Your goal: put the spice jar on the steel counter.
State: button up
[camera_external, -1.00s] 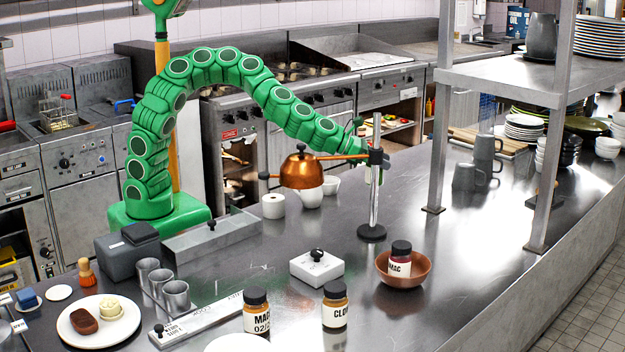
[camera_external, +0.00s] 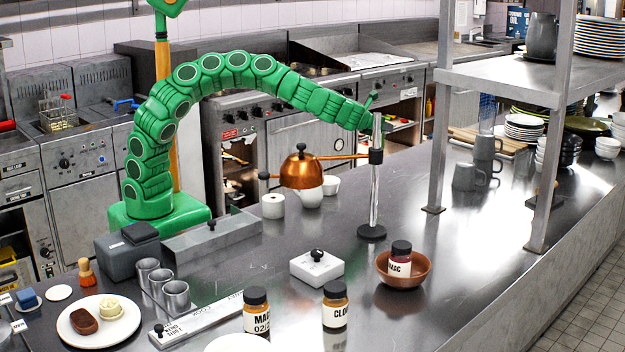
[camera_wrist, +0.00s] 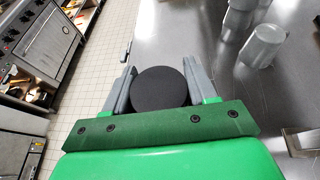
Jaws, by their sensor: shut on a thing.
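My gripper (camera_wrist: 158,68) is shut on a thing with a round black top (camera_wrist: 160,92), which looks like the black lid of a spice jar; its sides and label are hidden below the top. In the external view my gripper (camera_external: 372,108) is high by the stand's post, and the held thing cannot be made out there. The steel counter (camera_external: 440,250) runs below and to the right. Two other black-lidded spice jars stand at its front, one labelled MA (camera_external: 256,312) and one labelled CLO (camera_external: 335,306). A third jar (camera_external: 400,262) sits in a copper bowl (camera_external: 404,281).
A post stand (camera_external: 374,200) carries a copper dome (camera_external: 302,172) on a side arm. Grey mugs (camera_external: 466,177) and a shelf post (camera_external: 440,120) are to the right. A white block with a black knob (camera_external: 317,268) stands mid-counter. Bare counter lies right of the bowl.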

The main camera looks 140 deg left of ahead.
jog(key=s+n+g, duration=0.3)
jog(key=s+g, duration=0.1)
jog(key=s, duration=0.2)
jog(key=shift+h, duration=0.5)
jog(key=w+a+f, duration=0.2)
jog(key=a+f, duration=0.2)
jog(key=w+a+f, duration=0.3)
jog(key=a+f, duration=0.1)
jog(key=w+a+f, duration=0.2)
jog(key=a+f, duration=0.2)
jog(key=f, duration=0.1)
jog(key=shift+w+a, duration=0.15)
jog(key=shift+a, duration=0.15)
dwell(0.5)
jog(key=o, duration=1.2)
